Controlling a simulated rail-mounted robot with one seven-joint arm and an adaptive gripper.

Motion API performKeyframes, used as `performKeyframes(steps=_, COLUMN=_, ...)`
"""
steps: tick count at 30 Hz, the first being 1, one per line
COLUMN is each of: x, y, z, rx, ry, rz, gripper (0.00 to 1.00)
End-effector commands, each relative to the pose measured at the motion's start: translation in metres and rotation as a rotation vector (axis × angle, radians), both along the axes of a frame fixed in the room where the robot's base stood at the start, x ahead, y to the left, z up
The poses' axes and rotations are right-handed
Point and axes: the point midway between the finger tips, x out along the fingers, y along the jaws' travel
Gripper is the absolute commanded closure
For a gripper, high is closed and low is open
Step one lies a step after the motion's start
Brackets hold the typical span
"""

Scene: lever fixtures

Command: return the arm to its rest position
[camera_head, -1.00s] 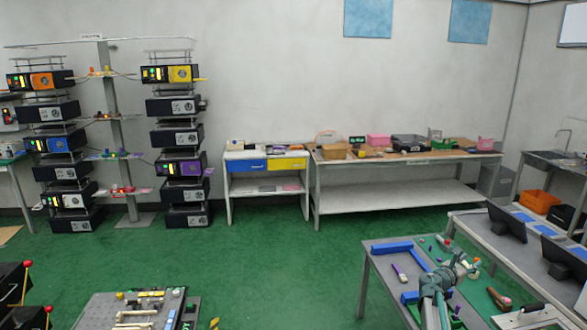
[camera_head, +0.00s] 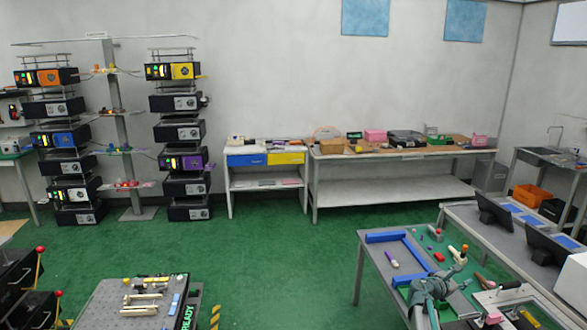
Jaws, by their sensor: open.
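My gripper (camera_head: 458,264) shows small at the lower right, at the end of my grey-green arm. The arm is bent and partly overlaps the grey worktable (camera_head: 372,262) in the picture. The gripper looks open, with nothing clearly held in it. An orange-tipped pale piece (camera_head: 457,252) shows close by its end; I cannot tell whether they touch. The arm's lower part runs off the bottom edge.
A blue angled bar (camera_head: 385,237) and small loose parts lie on the worktable. Black boxes with red-knobbed levers (camera_head: 40,250) stand at the lower left, beside a grey perforated bench (camera_head: 105,313). Green floor (camera_head: 290,265) between the benches is clear.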

Motion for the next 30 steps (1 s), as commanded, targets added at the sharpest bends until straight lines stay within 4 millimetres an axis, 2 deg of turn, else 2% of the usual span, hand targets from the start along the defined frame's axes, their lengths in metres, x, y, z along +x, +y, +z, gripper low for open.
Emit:
performKeyframes(steps=8, x=-0.050, y=0.063, z=-0.061, rx=0.376, ry=-0.234, rz=-0.142, gripper=0.56)
performKeyframes(steps=11, x=-0.078, y=0.101, z=-0.095, rx=0.575, ry=-0.341, rz=-0.246, gripper=0.56)
performKeyframes(steps=15, x=-0.126, y=0.169, z=-0.144, rx=0.875, ry=-0.482, rz=-0.460, gripper=0.56)
performKeyframes(steps=19, x=-0.171, y=0.235, z=-0.181, rx=1.110, ry=-0.572, rz=-0.694, gripper=0.56)
performKeyframes(steps=24, x=-0.220, y=0.305, z=-0.207, rx=1.305, ry=-0.624, rz=-0.977, gripper=0.56)
performKeyframes(steps=30, x=-0.264, y=0.368, z=-0.220, rx=1.425, ry=-0.634, rz=-1.247, gripper=0.56)
